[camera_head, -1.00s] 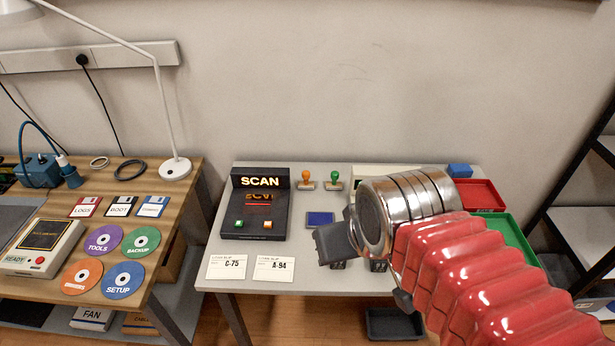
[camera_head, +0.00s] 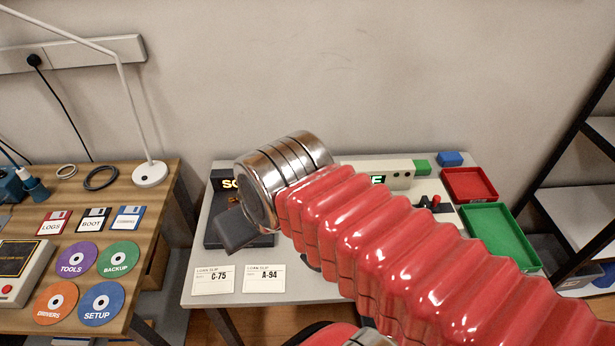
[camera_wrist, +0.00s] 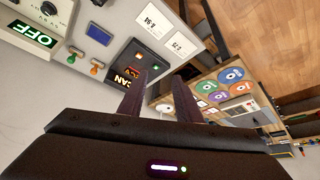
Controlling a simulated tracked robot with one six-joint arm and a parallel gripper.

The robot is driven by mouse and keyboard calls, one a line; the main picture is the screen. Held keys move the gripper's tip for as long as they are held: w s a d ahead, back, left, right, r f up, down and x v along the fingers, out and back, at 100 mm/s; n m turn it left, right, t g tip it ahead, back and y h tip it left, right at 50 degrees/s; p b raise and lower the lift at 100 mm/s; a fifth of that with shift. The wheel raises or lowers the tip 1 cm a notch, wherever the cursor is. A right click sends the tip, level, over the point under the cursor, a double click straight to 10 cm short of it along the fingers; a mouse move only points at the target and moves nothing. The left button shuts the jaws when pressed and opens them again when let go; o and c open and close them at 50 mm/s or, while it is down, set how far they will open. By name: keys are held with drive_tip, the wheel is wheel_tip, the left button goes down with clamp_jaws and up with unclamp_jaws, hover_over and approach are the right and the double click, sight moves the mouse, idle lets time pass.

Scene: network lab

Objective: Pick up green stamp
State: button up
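The green stamp (camera_wrist: 75,55) shows in the wrist view at the left, standing on the grey table beside an orange stamp (camera_wrist: 97,68). In the head view, both stamps are hidden behind my arm. My gripper (camera_wrist: 165,70) is open, with two dark fingers apart and nothing seen between them. The green stamp lies well left of the fingers in the wrist view. In the head view, my gripper (camera_head: 240,229) is over the scanner, left of where the stamps stood earlier.
The black scanner (camera_wrist: 141,58), a blue pad (camera_wrist: 98,33) and two paper slips (camera_head: 238,279) share the table. A red tray (camera_head: 470,199) and a green tray (camera_head: 513,254) are at the right. A lamp base (camera_head: 150,176) stands on the wooden table.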

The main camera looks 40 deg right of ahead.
drive_tip(key=shift+o, duration=0.2)
drive_tip(key=shift+o, duration=1.3)
drive_tip(key=shift+w+d+r, duration=0.1)
drive_tip(key=shift+w, duration=0.1)
drive_tip(key=w+d+f+n+g, duration=0.1)
drive_tip(key=w+d, duration=1.3)
drive_tip(key=w, duration=0.1)
drive_tip(key=w+d+f, duration=0.1)
drive_tip(key=d+f, duration=0.3)
drive_tip(key=d, duration=0.3)
drive_tip(key=w+d+f, duration=0.2)
drive_tip(key=d+f, duration=0.2)
drive_tip(key=d, duration=0.4)
drive_tip(key=w+d+f+n, duration=0.1)
drive_tip(key=d+f, duration=0.3)
drive_tip(key=d, duration=0.4)
drive_tip(key=shift+w+d+y, duration=0.2)
drive_tip(key=shift+w+y, duration=0.05)
drive_tip(key=shift+y, duration=0.15)
drive_tip(key=shift+x, duration=4.25)
